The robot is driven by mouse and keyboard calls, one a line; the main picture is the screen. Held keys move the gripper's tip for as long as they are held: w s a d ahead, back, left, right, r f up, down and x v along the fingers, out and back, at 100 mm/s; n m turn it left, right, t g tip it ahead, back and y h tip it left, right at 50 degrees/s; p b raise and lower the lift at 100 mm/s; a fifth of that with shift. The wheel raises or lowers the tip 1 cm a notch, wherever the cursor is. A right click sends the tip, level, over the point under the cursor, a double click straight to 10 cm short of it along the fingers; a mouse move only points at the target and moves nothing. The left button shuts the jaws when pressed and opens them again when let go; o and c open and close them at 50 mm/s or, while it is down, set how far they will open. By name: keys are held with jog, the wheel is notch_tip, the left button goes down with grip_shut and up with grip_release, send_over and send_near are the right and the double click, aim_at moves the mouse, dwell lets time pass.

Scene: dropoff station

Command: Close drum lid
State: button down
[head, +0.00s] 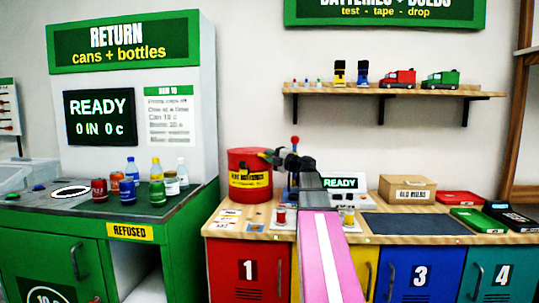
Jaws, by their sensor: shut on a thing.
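The red drum (250,188) with a yellow label stands on the wooden counter, left of my arm. Its top edge is at about the height of my gripper; the lid is seen nearly edge-on, and I cannot tell how far open it is. My gripper (268,156) is at the drum's upper right rim, pointing left, and is shut on what looks like the edge of the lid. The contact is small and partly hidden by dark gripper parts.
Right of my arm are a READY panel (340,183), a cardboard box (407,189), a dark mat (411,226) and red and green trays. A red-knobbed lever (295,146) rises behind my gripper. Cans and bottles stand on the return machine (77,225) at left.

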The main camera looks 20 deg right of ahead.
jog(key=shift+f, duration=0.1)
jog(key=c, duration=1.1)
grip_release()
jog(key=v, duration=1.1)
jog(key=shift+w, duration=0.1)
